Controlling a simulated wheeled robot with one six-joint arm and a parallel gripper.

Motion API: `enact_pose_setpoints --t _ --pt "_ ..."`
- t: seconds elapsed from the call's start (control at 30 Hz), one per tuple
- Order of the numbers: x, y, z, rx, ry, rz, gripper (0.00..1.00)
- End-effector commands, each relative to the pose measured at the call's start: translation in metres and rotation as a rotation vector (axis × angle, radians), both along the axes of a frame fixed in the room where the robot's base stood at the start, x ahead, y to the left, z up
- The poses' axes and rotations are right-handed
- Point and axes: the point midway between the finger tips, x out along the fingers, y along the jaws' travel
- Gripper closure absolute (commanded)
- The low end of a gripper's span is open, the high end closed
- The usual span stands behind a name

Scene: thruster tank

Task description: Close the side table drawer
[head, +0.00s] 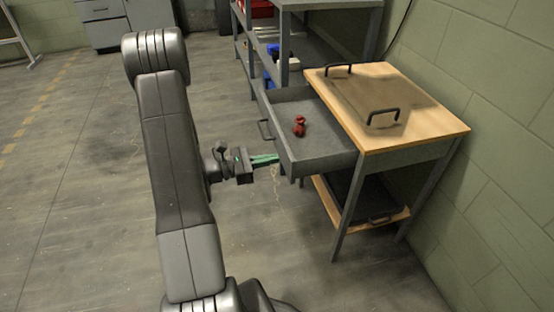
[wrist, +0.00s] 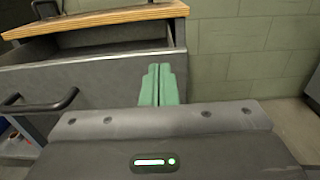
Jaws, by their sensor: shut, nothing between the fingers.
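The side table (head: 440,130) has a wooden top and grey legs and stands against the wall at the right. Its grey drawer (head: 335,150) is pulled well out to the left, with a dark handle (head: 264,130) on its front. In the wrist view the drawer front (wrist: 100,88) fills the left and middle, and the handle (wrist: 45,104) is at the left. My gripper (head: 277,159) is shut and empty, its green fingers pointing at the drawer front near its near end. The fingertips (wrist: 159,70) overlap the front in the wrist view; I cannot tell whether they touch it.
A small red object (head: 299,126) lies in the drawer. A tray (head: 370,105) with two dark handles is on the tabletop. A lower shelf (head: 385,222) holds another tray. A grey shelf rack (head: 284,60) stands behind. The floor at the left is clear.

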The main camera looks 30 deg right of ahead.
Motion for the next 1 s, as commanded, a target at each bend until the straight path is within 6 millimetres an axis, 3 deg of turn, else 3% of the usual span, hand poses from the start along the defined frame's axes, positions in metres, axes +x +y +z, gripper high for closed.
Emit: enact_pose_setpoints --t 0.23,0.77,1.0 --pt "-0.005 -0.021 -0.001 0.000 0.000 -0.001 1.00" --pt "-0.006 -0.026 0.000 0.000 0.000 0.000 1.00" --pt "-0.014 -0.052 0.000 -0.001 -0.001 -0.005 1.00"
